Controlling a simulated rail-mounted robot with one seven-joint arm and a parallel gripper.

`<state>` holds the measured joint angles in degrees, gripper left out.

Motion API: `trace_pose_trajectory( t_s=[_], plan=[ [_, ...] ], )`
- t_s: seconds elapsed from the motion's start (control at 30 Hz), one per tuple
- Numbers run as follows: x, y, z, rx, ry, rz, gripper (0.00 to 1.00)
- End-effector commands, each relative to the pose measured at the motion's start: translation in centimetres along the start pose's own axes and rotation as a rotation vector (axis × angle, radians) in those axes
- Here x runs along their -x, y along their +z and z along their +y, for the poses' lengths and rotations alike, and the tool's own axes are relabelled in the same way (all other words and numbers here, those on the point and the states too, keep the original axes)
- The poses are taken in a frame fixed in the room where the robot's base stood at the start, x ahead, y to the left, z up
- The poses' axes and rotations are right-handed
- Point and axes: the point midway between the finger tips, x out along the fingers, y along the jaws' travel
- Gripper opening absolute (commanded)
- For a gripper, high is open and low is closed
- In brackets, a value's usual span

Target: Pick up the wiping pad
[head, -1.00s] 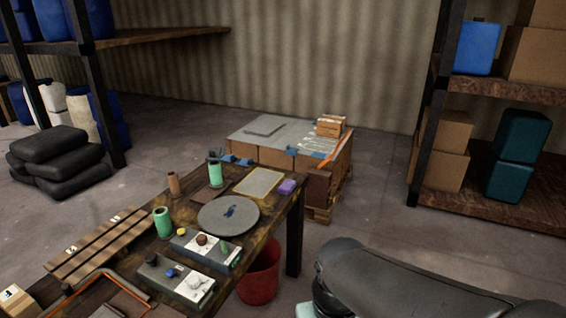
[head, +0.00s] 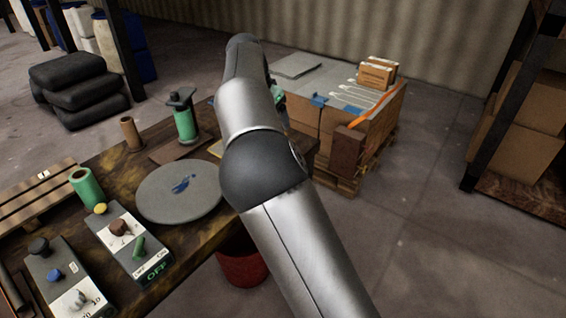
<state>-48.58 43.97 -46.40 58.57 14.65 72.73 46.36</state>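The wiping pad cannot be made out now. A small purple block, which may be the pad, showed one second ago at the right end of the workbench (head: 205,245), beside a yellow-edged flat tray. My arm now covers that spot, and only a sliver of the tray (head: 215,150) shows left of it. My arm reaches up across the middle of the head view and bends down behind itself. My gripper's fingers are hidden behind it, so I cannot see whether they hold anything.
On the bench are a round grey disc (head: 178,194), a green spool on a stand (head: 185,118), a green cylinder (head: 86,187) and switch boxes (head: 127,240). A red bucket (head: 243,268) stands below. A loaded pallet (head: 335,125) is behind; floor to its right is clear.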

Motion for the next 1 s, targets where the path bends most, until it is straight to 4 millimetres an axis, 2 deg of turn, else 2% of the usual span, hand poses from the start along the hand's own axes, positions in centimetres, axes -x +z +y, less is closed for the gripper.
trace_pose_trajectory(
  t_s=[0.07, 0.17, 0.5, 0.6, 0.87, 1.0],
  plan=[
    [-0.7, 0.5, -0.8, 0.001, 0.001, 0.014, 0.8],
    [-2.2, 0.4, -0.9, 0.0, 0.002, 0.017, 0.8],
    [-9.6, 0.3, -0.8, 0.0, 0.002, 0.015, 0.8],
    [-11.0, 0.2, -0.8, 0.001, 0.001, 0.014, 0.8],
    [-12.9, 0.2, -0.8, 0.001, 0.001, 0.014, 0.8],
    [-15.2, 0.2, -0.7, 0.001, 0.002, 0.015, 0.8]
  ],
)
